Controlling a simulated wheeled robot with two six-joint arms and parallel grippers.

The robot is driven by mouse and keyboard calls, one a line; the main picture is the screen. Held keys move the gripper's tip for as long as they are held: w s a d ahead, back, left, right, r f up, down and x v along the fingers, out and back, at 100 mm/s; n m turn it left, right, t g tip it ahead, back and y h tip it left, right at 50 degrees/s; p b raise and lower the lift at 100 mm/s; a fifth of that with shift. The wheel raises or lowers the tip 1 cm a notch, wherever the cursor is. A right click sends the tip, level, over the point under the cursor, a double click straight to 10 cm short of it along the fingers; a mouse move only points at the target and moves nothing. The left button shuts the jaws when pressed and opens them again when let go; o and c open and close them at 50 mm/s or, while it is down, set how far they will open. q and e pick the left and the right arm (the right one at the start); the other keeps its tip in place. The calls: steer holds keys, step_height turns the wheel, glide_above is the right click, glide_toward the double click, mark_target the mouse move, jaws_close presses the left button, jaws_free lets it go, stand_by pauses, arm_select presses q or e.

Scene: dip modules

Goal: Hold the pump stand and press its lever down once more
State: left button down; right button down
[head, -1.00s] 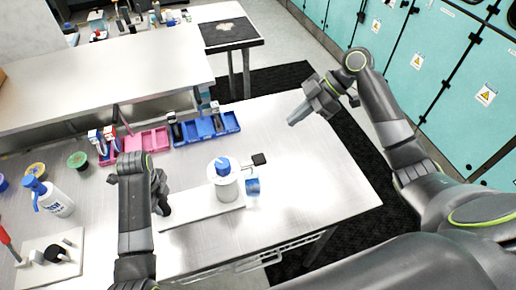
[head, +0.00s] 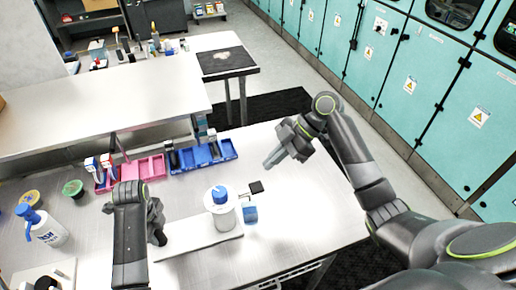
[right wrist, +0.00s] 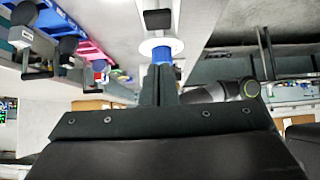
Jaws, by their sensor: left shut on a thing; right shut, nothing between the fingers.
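The pump stand has a white cylinder (head: 222,217) with a blue cap (head: 219,194) and a long white base plate (head: 195,238) on the metal table. A black square pad (head: 256,187), seemingly the lever's end, sticks out behind it to the right. The pad (right wrist: 157,20) also shows in the right wrist view, above the cylinder's white top.
A small blue-and-clear container (head: 250,214) stands right of the cylinder. Pink bins (head: 140,170) and blue bins (head: 205,156) line the table's back. A white bottle with a blue pump top (head: 48,232) stands at left. The table's right part is clear.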

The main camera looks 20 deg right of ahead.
mark_target(254, 187)
steer(key=x, duration=0.3)
steer(key=shift+a+f, duration=0.2)
steer(key=shift+a, duration=0.05)
steer(key=shift+d+f, duration=0.1)
steer(key=shift+f, duration=1.85)
